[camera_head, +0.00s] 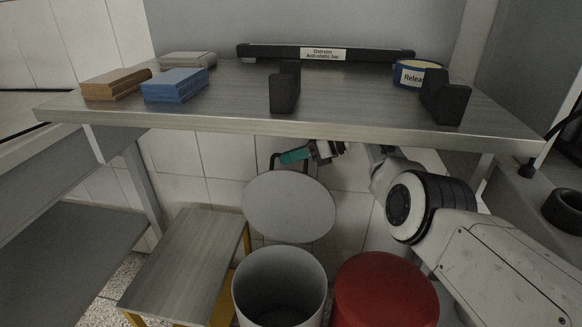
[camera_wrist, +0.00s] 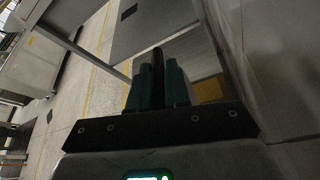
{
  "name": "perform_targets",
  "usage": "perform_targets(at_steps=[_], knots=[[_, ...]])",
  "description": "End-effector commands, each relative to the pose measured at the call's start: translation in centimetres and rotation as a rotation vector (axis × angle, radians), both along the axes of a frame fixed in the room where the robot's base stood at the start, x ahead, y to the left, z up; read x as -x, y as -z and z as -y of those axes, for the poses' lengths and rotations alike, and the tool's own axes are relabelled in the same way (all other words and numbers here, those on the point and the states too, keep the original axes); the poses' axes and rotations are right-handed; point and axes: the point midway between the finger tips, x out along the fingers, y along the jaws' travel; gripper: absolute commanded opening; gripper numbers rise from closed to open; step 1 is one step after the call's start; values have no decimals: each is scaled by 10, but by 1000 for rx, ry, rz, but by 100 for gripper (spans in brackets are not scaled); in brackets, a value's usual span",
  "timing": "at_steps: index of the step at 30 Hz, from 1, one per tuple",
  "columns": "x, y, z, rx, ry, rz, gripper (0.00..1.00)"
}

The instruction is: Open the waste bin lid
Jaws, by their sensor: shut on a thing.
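The waste bin (camera_head: 279,290) is a pale round bin under the table, and its round mouth is uncovered. Its grey disc lid (camera_head: 289,208) stands raised above the back of the mouth, tilted up with its flat face toward the head camera. A dark handle (camera_head: 274,162) shows at the lid's top edge. My gripper (camera_head: 292,156), with green fingers, is at this handle, just below the tabletop. In the wrist view the green fingers (camera_wrist: 158,90) are shut on a dark upright bar (camera_wrist: 157,62), the handle. The bin's floor is hidden.
The metal table (camera_head: 230,105) overhangs close above my gripper. It bears orange (camera_head: 115,84) and blue blocks (camera_head: 175,85), black stands (camera_head: 285,88) and a labelled tape roll (camera_head: 412,74). A red round container (camera_head: 385,290) is right of the bin, a low bench (camera_head: 185,262) left.

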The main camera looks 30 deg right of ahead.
Motion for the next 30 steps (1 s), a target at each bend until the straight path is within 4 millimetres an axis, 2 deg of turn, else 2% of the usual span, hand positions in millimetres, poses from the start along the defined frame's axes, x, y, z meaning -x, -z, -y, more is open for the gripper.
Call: perform_targets(at_steps=[1, 19, 20, 21, 26, 30], knots=[[0, 7, 0, 2, -1, -8, 0], [-1, 7, 1, 1, -1, -11, 0], [-1, 7, 1, 1, -1, -11, 20], [-1, 7, 1, 1, -2, -10, 24], [-1, 4, 2, 0, -1, -6, 38], [-2, 3, 2, 0, -1, -5, 38]])
